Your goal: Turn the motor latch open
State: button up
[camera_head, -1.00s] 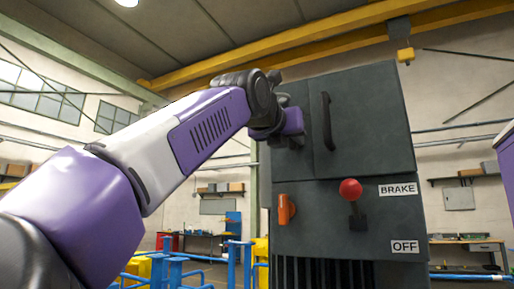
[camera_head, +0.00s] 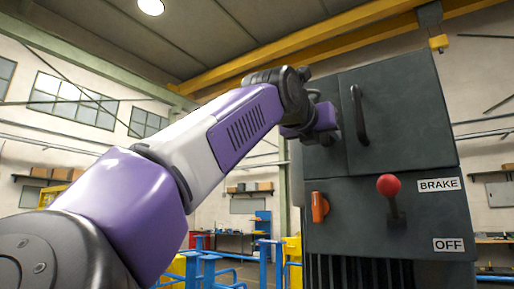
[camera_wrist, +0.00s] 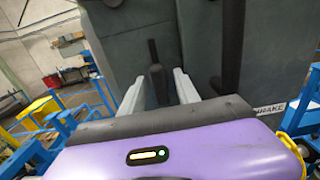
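A dark upright lever (camera_wrist: 156,84) on the cabinet panel shows between my fingers in the wrist view. It looks like the motor latch, though no label marks it. My gripper (camera_wrist: 158,84) is open, with one pale finger on each side of the lever and gaps visible. I cannot tell if either finger touches it. In the head view my gripper's purple body (camera_head: 322,118) is at the upper left panel of the dark cabinet (camera_head: 400,130); its fingertips and the lever are hidden there.
A long black door handle (camera_head: 359,115) stands just right of my gripper. Below are an orange knob (camera_head: 319,207) and a red-balled lever (camera_head: 388,186) beside the BRAKE (camera_head: 439,184) and OFF (camera_head: 448,245) labels. Blue railings (camera_head: 268,262) stand left of the cabinet.

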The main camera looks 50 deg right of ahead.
jog(key=s+a+b, duration=0.1)
jog(key=a, duration=0.6)
jog(key=shift+a+b, duration=0.3)
